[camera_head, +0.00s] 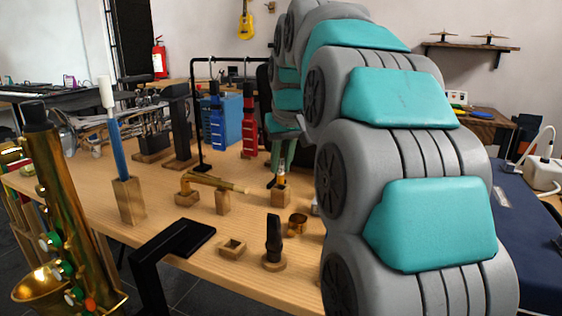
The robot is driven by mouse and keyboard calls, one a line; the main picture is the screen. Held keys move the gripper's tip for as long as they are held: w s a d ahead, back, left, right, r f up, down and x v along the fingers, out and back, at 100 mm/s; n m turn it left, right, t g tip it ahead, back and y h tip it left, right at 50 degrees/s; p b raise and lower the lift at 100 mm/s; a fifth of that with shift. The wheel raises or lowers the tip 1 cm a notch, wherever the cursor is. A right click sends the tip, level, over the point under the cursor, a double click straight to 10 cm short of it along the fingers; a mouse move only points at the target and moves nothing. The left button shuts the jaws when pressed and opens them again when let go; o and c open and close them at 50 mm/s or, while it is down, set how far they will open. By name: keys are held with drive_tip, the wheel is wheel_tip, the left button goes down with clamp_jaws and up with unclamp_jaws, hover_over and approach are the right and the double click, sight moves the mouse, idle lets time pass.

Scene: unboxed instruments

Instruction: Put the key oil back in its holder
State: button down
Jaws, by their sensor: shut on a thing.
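My gripper (279,167) is at the middle of the workbench, partly hidden by my own arm, with teal fingers pointing down. It is shut on a small bottle with an amber body (281,174), which looks like the key oil. The bottle is upright, right at the top of a small wooden block (281,196) that looks like its holder. I cannot tell whether the bottle sits in the block or just above it. A second small square wooden holder (232,248) stands empty nearer the front edge.
Left of the gripper, a brass neck (217,182) lies on wooden supports. A black mouthpiece (273,237) on a round base and a brass ring (297,224) stand in front. A blue swab (114,137) stands in a tall block. A saxophone (67,220) fills the left.

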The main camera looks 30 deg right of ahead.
drive_tip(key=shift+f+b, duration=0.4)
drive_tip(key=shift+f, duration=0.55)
idle(0.7)
drive_tip(key=c, duration=0.7)
unclamp_jaws()
drive_tip(key=shift+r, duration=0.15)
drive_tip(key=v, duration=0.7)
drive_tip(key=shift+s+r, duration=0.15)
drive_tip(key=shift+r, duration=0.15)
